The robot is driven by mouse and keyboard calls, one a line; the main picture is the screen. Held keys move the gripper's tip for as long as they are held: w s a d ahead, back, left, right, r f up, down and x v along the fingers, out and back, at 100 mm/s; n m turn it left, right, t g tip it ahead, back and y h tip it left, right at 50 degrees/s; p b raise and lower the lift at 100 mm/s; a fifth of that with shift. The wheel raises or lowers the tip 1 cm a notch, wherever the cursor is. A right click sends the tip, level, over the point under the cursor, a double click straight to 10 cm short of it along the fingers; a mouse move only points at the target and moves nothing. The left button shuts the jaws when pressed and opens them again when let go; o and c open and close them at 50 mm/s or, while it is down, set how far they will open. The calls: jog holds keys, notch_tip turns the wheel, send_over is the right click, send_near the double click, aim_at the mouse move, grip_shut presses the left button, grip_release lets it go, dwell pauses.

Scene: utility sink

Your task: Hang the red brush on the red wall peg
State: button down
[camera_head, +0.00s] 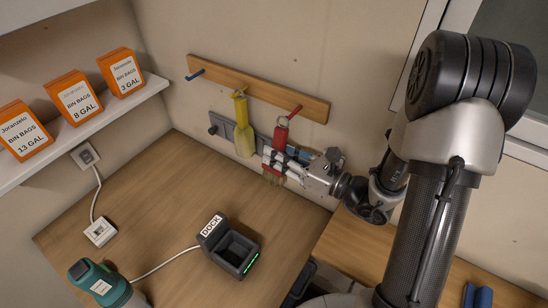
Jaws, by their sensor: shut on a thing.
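The red brush (280,136) is upright in front of the back wall, its red handle top showing above my gripper and its bristles below. My gripper (272,163) comes in from the right and is shut on the brush, covering its middle. The red peg (295,111) sticks out of the wooden wall rail (262,90) near its right end. The top of the brush is at the peg's tip in the picture. I cannot tell whether it is around the peg, touching it or just in front of it.
A yellow brush (244,138) hangs just left of the red one. The blue peg (195,74) is bare. A blue object (478,297) lies lower right.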

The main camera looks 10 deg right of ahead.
jog(key=shift+w+d+f, duration=0.25)
jog(key=shift+w+d, duration=0.55)
jog(key=shift+w+d+f, duration=0.2)
jog(key=shift+w+d, duration=0.55)
jog(key=c, duration=1.3)
grip_release()
jog(key=shift+c, duration=0.2)
